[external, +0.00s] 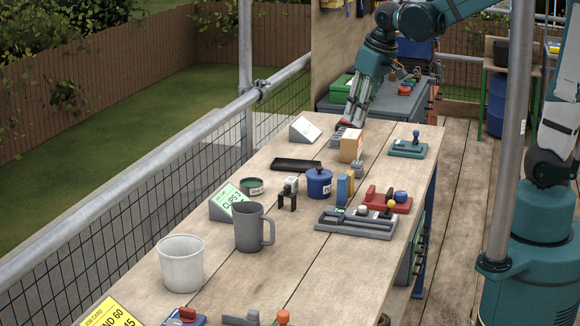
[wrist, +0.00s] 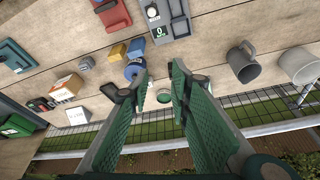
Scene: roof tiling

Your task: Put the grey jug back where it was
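The grey jug (external: 249,229) stands upright on the wooden bench, its handle to the right, beside a light grey bucket-like cup (external: 181,264). A sloped stand with a green card reading "CUPS" (external: 233,200) is just behind the jug. In the wrist view the jug (wrist: 242,65) is right of my fingers, with the light cup (wrist: 299,66) farther right. My gripper (external: 347,128) is over the far end of the bench, well away from the jug. In the wrist view my gripper (wrist: 160,84) has its fingers apart with nothing held between them.
A blue lidded pot (external: 319,184), green tin (external: 252,186), black tray (external: 296,165), cardboard box (external: 351,147) and grey panel with knobs (external: 356,220) stand on the bench. A yellow job card (external: 110,316) is at the near end. A railing (external: 165,176) runs along the left.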

